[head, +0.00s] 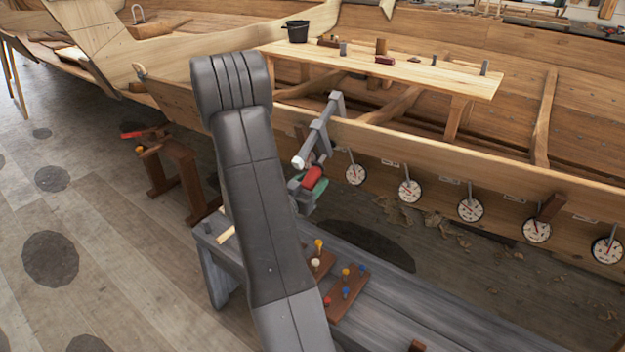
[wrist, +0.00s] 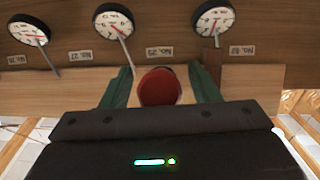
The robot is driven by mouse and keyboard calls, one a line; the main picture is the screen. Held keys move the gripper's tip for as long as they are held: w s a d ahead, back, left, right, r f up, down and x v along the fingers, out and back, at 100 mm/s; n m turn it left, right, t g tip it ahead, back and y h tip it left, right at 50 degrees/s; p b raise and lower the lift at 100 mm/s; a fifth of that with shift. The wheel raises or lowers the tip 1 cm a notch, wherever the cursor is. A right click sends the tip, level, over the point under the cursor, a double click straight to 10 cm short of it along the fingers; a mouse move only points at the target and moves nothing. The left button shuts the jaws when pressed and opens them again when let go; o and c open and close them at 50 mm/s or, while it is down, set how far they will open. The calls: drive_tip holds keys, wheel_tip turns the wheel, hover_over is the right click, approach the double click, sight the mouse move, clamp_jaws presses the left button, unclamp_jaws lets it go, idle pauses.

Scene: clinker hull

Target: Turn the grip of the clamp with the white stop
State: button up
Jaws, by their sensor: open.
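A grey clamp (head: 321,126) sits over the edge of the hull's upper plank, with a whitish end (head: 298,163) at its lower left that looks like the white stop. A red grip (head: 313,177) is just below it, close to my gripper (head: 308,188). In the wrist view the round red grip (wrist: 160,86) lies between the two green fingers of my gripper (wrist: 160,90). The fingers are open, one on each side of the grip; I cannot tell if either touches it. My arm hides part of the hull and bench in the head view.
Several white dials (head: 410,190) with metal stems hang along the plank; they also show in the wrist view (wrist: 114,21). A grey bench (head: 400,315) with wooden blocks and coloured pegs (head: 346,292) stands below. A wooden board (head: 420,73) with small items and a black bucket (head: 295,31) lies across the hull.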

drive_tip(key=shift+w+d, duration=0.4)
drive_tip(key=shift+w, duration=0.15)
drive_tip(key=c, duration=1)
drive_tip(key=n+g+h+p, duration=0.1)
drive_tip(key=n+h+p, duration=0.1)
drive_tip(key=shift+s+d+r+g+h, duration=0.1)
drive_tip(key=shift+g+h, duration=0.2)
drive_tip(key=shift+h, duration=0.1)
drive_tip(key=shift+s+d+r+n+g+h+p, duration=0.1)
drive_tip(key=shift+n+g+h+p, duration=0.45)
drive_tip(key=shift+n+h, duration=0.55)
